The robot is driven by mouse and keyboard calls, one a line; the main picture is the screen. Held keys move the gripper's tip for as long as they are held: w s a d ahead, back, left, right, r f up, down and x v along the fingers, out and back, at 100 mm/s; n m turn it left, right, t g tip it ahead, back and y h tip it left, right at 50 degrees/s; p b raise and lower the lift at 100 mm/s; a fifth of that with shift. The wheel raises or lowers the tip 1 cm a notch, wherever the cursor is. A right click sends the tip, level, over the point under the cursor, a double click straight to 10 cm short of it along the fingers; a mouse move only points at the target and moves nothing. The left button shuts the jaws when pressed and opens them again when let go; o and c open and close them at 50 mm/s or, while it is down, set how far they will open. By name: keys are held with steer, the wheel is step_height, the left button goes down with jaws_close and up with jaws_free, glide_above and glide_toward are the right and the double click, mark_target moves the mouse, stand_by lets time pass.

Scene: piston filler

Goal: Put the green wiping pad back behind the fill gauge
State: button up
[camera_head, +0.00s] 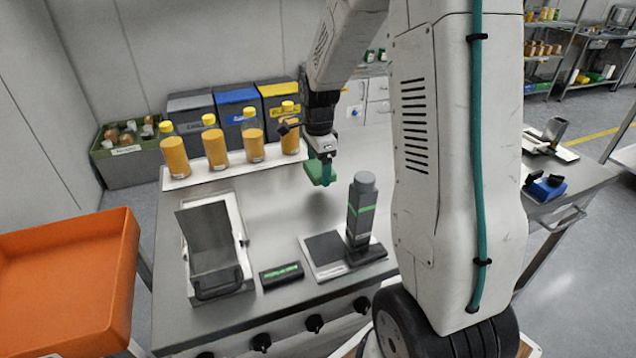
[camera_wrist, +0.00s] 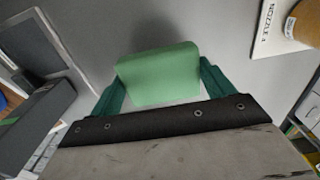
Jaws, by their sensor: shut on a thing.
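The green wiping pad (camera_head: 316,173) is held in my gripper (camera_head: 326,174), above the grey bench behind the upright grey post. In the wrist view the pad (camera_wrist: 158,76) sits between the two teal fingers (camera_wrist: 160,88), which are shut on it. The exact height of the pad is hard to tell.
Several orange-filled bottles (camera_head: 215,147) stand on a white strip (camera_head: 232,172) at the back left. A lidded metal box (camera_head: 215,250) and a black display unit (camera_head: 282,275) are at the front. Bare bench (camera_head: 285,215) lies between them and the strip.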

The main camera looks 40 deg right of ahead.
mark_target(318, 190)
steer(key=shift+f, duration=2.4)
steer(key=shift+f, duration=0.1)
steer(key=o, duration=1)
steer(key=shift+c, duration=0.2)
step_height(318, 190, up, 12)
steer(key=shift+f, duration=0.15)
steer(key=shift+a+r, duration=0.15)
steer(key=shift+r, duration=0.2)
steer(key=s+a+r+n, duration=0.3)
steer(key=s+a+n, duration=0.2)
steer(key=s+n, duration=0.2)
steer(key=s+a+r+n, duration=0.3)
steer(key=s+a+n, duration=0.3)
steer(key=s, duration=0.5)
steer(key=s+a+r+n+t, duration=0.1)
steer(key=s+a+r+n, duration=0.2)
steer(key=s+a+n, duration=0.2)
steer(key=s+n, duration=0.3)
steer(key=s, duration=0.1)
steer(key=shift+a, duration=0.25)
steer(key=shift+s+r, duration=0.1)
